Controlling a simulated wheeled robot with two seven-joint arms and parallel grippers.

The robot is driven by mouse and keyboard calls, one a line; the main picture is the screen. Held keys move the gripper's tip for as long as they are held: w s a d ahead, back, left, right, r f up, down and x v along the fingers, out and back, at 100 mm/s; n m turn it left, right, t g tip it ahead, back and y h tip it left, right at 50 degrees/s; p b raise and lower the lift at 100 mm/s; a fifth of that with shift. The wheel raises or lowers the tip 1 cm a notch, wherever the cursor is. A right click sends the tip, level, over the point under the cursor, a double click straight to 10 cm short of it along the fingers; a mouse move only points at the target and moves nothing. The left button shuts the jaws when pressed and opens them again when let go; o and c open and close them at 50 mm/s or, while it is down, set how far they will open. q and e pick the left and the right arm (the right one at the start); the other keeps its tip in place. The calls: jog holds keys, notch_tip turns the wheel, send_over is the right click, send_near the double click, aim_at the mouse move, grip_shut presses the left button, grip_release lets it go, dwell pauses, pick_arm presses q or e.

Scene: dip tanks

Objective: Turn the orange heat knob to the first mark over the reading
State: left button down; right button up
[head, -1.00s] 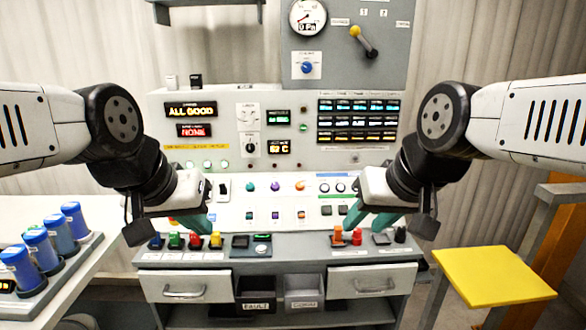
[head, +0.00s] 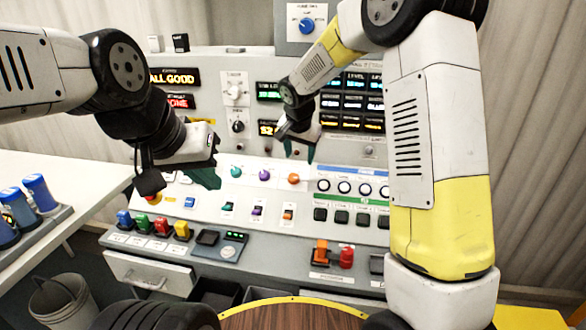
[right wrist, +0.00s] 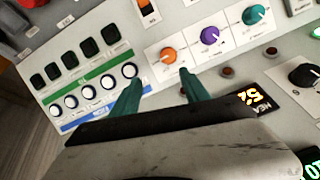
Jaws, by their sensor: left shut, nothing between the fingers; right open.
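The orange heat knob (head: 293,178) sits on the sloped white panel, right of a purple knob (head: 264,174) and a teal knob (head: 236,171). In the right wrist view the orange knob (right wrist: 168,56) shows just beyond my fingertips, its marks too small to read. My right gripper (head: 299,152) is open and empty, above and behind the knob; its teal fingers (right wrist: 157,84) are apart, either side of the knob in the picture, with no contact visible. A yellow-lit heat display (right wrist: 250,98) is partly hidden by my gripper. My left gripper (head: 207,178) is shut and empty over the panel's left part.
Round white-ringed buttons (head: 344,187) and black square switches (head: 341,217) lie right of the knob. Coloured rocker switches (head: 257,211) lie below it. Colored buttons (head: 163,226) and an orange-red lever pair (head: 320,254) are on the front ledge. Blue-capped jars (head: 40,192) stand left.

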aim_at(293, 176)
jog(key=x, duration=0.4)
jog(key=a+x, duration=0.1)
jog(key=x, duration=0.2)
jog(key=a+x, duration=0.1)
jog(key=x, duration=0.3)
jog(key=shift+w+a+f, duration=0.15)
jog(key=shift+w+f, duration=0.1)
jog(key=shift+w, duration=0.05)
grip_shut()
